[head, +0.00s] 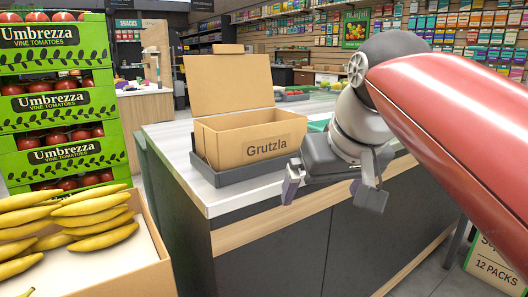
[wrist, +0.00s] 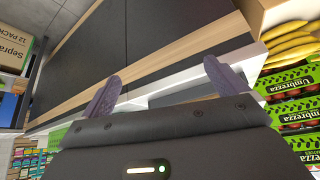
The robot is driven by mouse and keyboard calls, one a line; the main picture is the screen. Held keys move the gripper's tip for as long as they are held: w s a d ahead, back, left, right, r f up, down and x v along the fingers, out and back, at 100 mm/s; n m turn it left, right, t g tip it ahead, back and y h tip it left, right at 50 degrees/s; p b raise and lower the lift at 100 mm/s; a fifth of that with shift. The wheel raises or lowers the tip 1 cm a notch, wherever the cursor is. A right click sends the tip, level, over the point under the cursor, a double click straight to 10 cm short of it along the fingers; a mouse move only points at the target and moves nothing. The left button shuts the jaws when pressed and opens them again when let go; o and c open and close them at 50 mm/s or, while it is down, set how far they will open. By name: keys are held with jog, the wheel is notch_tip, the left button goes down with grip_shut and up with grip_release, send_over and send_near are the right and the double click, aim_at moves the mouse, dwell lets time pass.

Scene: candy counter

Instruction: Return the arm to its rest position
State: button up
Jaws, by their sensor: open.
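My gripper (head: 328,192) shows in the head view at the end of my red arm, in front of the counter's near edge. Its jaws are apart with nothing between them. In the wrist view my gripper (wrist: 161,90) also shows its two fingers spread wide and empty, with the counter edge beyond them. The open cardboard box (head: 250,140) marked Grutzla stands in a dark grey tray (head: 238,176) on the counter, left of and behind my gripper. Its lid is up. The inside of the box is mostly hidden.
The white-topped counter (head: 175,142) has dark front panels. Green crates of Umbrezza tomatoes (head: 60,102) are stacked at the left, behind a cardboard box of bananas (head: 120,270). A 12-pack carton (head: 492,268) stands at the lower right. Stocked shelves line the back.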

jog(key=s+d+f+m, duration=0.1)
jog(key=s+d+f, duration=0.2)
jog(key=f, duration=0.8)
jog(key=s+d+f+m+h, duration=0.1)
jog(key=s+d+f, duration=0.2)
jog(key=s+f, duration=0.4)
notch_tip(320, 180, down, 5)
jog(key=shift+s+f+m, duration=0.1)
jog(key=shift+s+m, duration=0.1)
jog(key=shift+m, duration=0.1)
